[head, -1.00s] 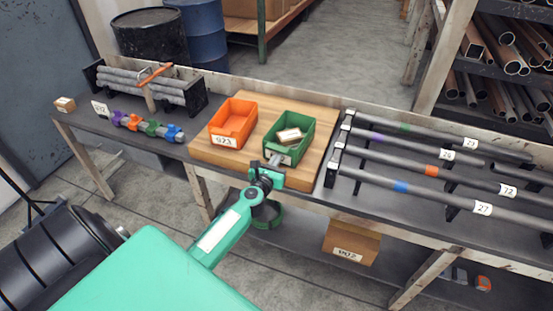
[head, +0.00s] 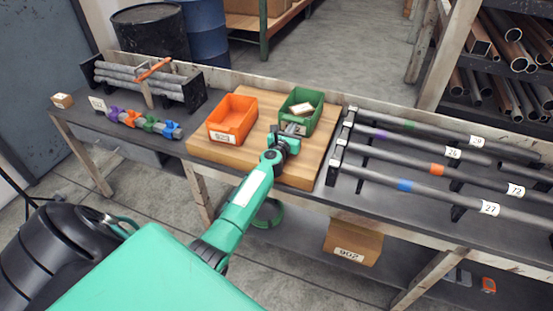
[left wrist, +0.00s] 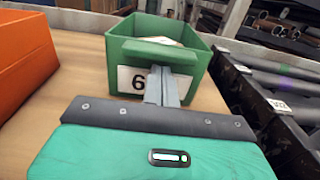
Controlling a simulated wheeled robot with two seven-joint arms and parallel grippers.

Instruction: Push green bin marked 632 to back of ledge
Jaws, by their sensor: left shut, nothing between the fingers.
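The green bin (head: 312,104) stands toward the back of the wooden board (head: 300,172), with a small pale box (head: 302,109) inside it. In the left wrist view the green bin (left wrist: 190,42) fills the upper middle. Its white label shows a "6"; my fingers hide the other digits. My left gripper (head: 291,129) is shut and empty, its fingertips at the bin's front face. In the left wrist view the shut fingers (left wrist: 162,80) overlap the label and seem to touch it. My right gripper is not in view.
An orange bin (head: 232,116) stands left of the green bin on the same board. A rack of labelled pipes (head: 430,170) lies to the right. A low wooden lip (head: 335,97) runs along the bench's back edge, with little board left behind the green bin.

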